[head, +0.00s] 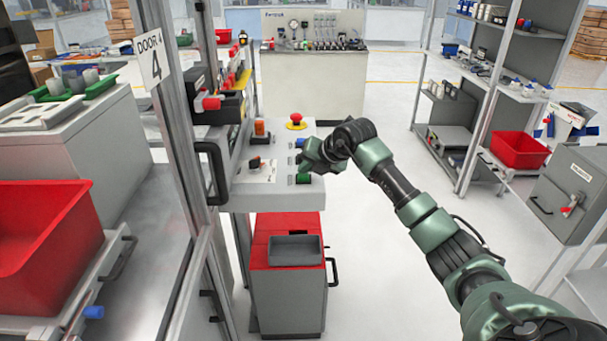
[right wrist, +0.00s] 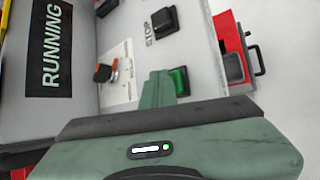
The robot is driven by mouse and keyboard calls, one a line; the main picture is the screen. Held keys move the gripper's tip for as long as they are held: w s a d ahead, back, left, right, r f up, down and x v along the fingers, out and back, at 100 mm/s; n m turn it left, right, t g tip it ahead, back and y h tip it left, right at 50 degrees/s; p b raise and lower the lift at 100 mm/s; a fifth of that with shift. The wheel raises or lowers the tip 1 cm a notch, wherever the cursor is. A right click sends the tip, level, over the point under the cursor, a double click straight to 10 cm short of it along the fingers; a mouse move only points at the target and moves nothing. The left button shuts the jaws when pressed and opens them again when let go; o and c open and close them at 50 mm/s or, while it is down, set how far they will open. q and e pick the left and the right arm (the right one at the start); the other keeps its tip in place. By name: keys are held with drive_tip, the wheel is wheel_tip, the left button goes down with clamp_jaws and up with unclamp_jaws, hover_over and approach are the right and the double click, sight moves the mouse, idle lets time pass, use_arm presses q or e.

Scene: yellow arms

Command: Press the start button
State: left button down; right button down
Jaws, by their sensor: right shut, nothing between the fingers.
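A control panel (head: 262,190) stands left of centre in the head view. A green button (head: 304,179) sits near its front right edge and also shows in the right wrist view (right wrist: 180,80); I cannot read a label on it. My right gripper (head: 309,158) is shut and empty, just over the panel's right side. In the right wrist view its green fingers (right wrist: 157,88) are right beside the green button; I cannot tell whether they touch it. A black button (right wrist: 165,20) with the word STOP sits farther along the panel. My left gripper is not in view.
A red mushroom button (head: 296,121) is at the panel's back. A door frame with a handle (head: 213,172) stands left. A red-topped cabinet (head: 288,250) is below.

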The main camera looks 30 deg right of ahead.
sight(306, 177)
drive_tip(key=shift+r+p, duration=0.4)
drive_tip(key=shift+r, duration=0.35)
drive_tip(key=shift+r+p, duration=1.75)
drive_tip(key=shift+r, duration=0.85)
drive_tip(key=shift+f, duration=0.1)
